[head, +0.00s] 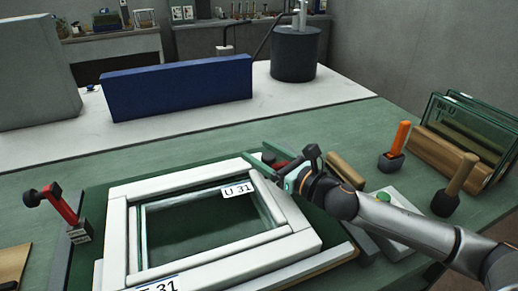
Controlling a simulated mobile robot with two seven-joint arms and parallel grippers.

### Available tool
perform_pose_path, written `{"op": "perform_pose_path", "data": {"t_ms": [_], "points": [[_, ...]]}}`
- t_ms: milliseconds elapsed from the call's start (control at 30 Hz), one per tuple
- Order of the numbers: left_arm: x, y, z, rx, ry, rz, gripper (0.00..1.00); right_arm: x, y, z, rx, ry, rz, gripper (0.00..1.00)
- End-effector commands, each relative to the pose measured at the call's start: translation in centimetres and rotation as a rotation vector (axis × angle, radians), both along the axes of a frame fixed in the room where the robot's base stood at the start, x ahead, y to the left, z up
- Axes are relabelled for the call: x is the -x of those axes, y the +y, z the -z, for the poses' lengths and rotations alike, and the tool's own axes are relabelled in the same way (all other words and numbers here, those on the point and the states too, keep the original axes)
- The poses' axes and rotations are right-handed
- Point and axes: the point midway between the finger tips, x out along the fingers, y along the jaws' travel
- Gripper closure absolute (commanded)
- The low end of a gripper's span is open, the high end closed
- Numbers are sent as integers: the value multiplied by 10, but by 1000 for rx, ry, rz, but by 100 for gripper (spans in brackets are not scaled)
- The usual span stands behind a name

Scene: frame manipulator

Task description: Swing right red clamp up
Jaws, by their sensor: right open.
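The right red clamp (281,164) is at the far right corner of the white window frame (118,233). Only part of its red arm and a dark end show; my right gripper hides the rest. My right gripper (292,178) is open at the clamp, its fingers pointing left; I cannot tell whether they touch it. The left red clamp (66,207) stands at the left of the frame, its red arm tilted up with a black tip. My left gripper is not in view.
On the right stand an orange-handled tool (400,136), a wooden-handled mallet (458,180) and a wooden rack (443,150) with glass panes. A blue block (180,86) and a dark cylinder (294,55) are at the back. Green table surface (190,155) is clear behind the frame.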

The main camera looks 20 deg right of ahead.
Motion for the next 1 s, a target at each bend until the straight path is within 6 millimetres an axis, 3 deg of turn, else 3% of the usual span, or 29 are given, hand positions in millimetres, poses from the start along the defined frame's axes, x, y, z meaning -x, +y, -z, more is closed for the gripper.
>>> {"op": "perform_pose_path", "data": {"t_ms": [467,1000], "points": [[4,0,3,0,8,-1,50,-10,4,0,0,0,-2,28],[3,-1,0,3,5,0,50,-9,4,0,1,1,-1,88]]}}
